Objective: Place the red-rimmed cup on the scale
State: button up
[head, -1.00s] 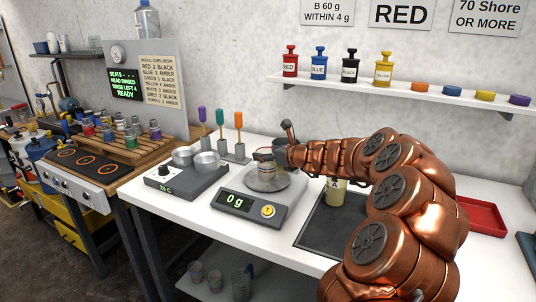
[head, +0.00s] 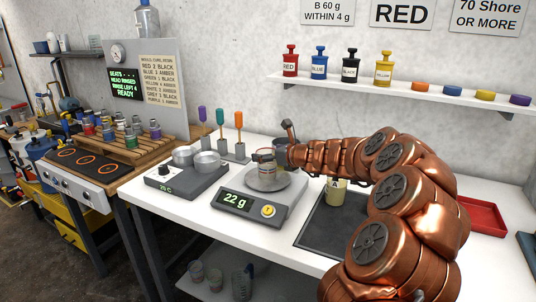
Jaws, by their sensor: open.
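The scale (head: 240,203) stands on the white table and its display reads 22 g. A small jar-like cup (head: 266,168) with a pale body and a dark reddish band near its top stands upright on the scale's round pan (head: 270,184). My gripper (head: 277,153) is at the right of and behind the cup, close against it. It is open. Its fingers are partly hidden by the cup, so I cannot tell whether they touch it.
A cup marked A (head: 336,190) stands on the dark mat (head: 318,225), partly hidden by my arm. A hot plate with metal bowls (head: 205,163) is left of the scale. Coloured stirrers (head: 238,150) stand behind. A red tray (head: 482,216) lies at right.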

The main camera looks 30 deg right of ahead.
jog(key=v, duration=1.1)
jog(key=shift+s, duration=0.4)
jog(key=shift+r, duration=0.1)
jog(key=s+a+f+n+g+y, duration=0.3)
jog(key=a+n, duration=0.5)
jog(key=a, duration=0.6)
jog(key=s+a+n+g+y, duration=0.3)
jog(key=a+n, duration=0.4)
jog(key=a, duration=0.7)
jog(key=s+a+f+n+g+h, duration=0.2)
jog(key=s+a+f+n+g, duration=0.3)
jog(key=s, duration=0.5)
jog(key=s+a+f+n+g+h, duration=0.2)
jog(key=s+a+f+n+g, duration=0.1)
jog(key=s+n, duration=0.55)
jog(key=s+d+f+n+g+h, duration=0.1)
jog(key=s+d+n+h, duration=0.1)
jog(key=s, duration=0.4)
jog(key=s+d+f+n+g+h, duration=0.1)
jog(key=s+d+f+n+h, duration=0.1)
jog(key=s, duration=0.4)
jog(key=shift+d+n, duration=0.85)
jog(key=shift+d, duration=0.35)
